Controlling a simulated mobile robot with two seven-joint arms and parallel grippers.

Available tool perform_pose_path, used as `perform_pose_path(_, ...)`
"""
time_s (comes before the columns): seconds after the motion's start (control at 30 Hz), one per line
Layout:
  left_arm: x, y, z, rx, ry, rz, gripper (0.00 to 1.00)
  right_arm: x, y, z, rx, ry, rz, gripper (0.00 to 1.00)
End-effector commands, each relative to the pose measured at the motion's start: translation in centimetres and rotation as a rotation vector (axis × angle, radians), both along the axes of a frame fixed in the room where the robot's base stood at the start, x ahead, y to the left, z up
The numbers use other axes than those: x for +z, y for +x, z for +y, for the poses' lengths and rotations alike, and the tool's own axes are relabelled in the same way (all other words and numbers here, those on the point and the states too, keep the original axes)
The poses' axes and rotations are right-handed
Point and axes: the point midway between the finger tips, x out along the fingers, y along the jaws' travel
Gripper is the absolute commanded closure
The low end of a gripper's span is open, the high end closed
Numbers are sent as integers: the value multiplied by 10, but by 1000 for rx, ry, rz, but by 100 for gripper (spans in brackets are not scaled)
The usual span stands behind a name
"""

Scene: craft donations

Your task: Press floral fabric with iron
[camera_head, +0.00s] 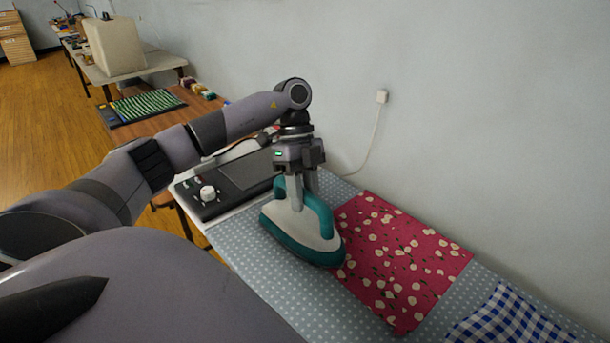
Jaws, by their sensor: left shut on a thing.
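The iron (288,226), white with a teal base and handle, stands at the left edge of the floral fabric. Its tip appears to reach over the fabric's near left edge; I cannot tell whether its soleplate touches the cloth. My left gripper (303,196) points down and is shut on the iron's teal handle. The floral fabric (405,255), red with pale flowers, lies flat on the grey dotted ironing surface (275,284). My right gripper is not in view.
A blue checked cloth (500,318) lies right of the floral fabric. A dark panel with a white knob (208,193) sits behind the iron on the left. A cord runs to a wall socket (382,96). Further left, a brown table holds a green striped item (146,105).

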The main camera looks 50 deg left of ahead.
Motion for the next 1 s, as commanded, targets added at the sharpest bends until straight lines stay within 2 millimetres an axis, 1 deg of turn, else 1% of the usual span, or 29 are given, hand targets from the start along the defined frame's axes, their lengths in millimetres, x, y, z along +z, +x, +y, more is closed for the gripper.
perform_pose_path(0.03, 13, 2, 0, -1, -3, -10, 100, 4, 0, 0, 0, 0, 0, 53)
perform_pose_path(0.1, 26, 2, 0, 0, -4, -13, 100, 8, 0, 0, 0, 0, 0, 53)
perform_pose_path(0.17, 35, 2, -1, -1, -6, -14, 100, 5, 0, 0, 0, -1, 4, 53)
perform_pose_path(0.4, 76, 2, -1, 0, -5, -15, 100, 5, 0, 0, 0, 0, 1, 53)
perform_pose_path(0.57, 98, 2, 0, 0, -5, -16, 100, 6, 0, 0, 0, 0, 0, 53)
perform_pose_path(0.7, 111, 2, -1, 0, -5, -14, 100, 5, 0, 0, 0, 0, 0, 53)
perform_pose_path(0.8, 117, 1, 0, 0, -5, -13, 100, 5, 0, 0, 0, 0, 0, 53)
perform_pose_path(1.0, 119, 1, -1, 0, -6, -10, 100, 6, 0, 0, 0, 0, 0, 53)
